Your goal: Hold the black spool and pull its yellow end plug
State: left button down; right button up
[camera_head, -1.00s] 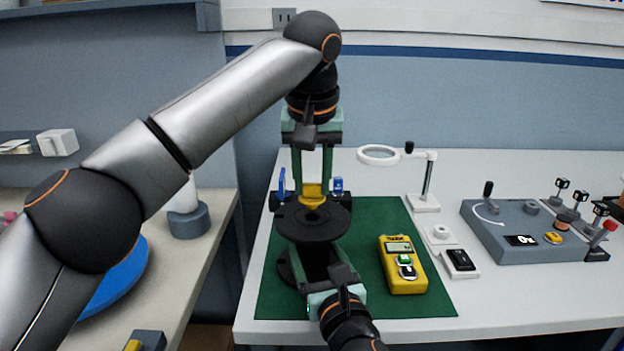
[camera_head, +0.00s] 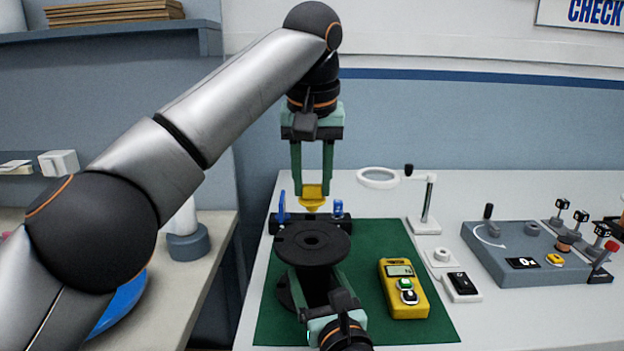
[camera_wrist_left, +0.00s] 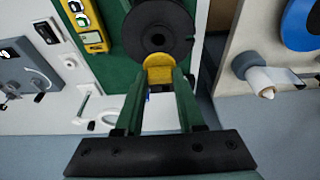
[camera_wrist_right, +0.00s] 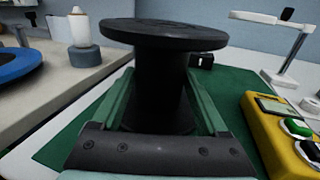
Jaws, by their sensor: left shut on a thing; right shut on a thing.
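The black spool (camera_head: 312,243) stands upright on the green mat (camera_head: 385,245), its top flange showing an open centre hole. My right gripper (camera_head: 318,285) is shut around the spool's core, as the right wrist view shows (camera_wrist_right: 163,95). The yellow end plug (camera_head: 313,197) is out of the spool, above and behind its top flange in the head view. My left gripper (camera_head: 312,185) points down and is shut on the plug. In the left wrist view the plug (camera_wrist_left: 158,70) sits between the fingertips, with the spool's flange beyond it.
A yellow meter (camera_head: 403,290) lies on the mat right of the spool. A black block with blue parts (camera_head: 337,210) stands behind the spool. A magnifier lamp (camera_head: 378,178) and a grey test panel (camera_head: 520,245) are further right.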

jog(key=o, duration=1.5)
jog(key=shift+s, duration=0.1)
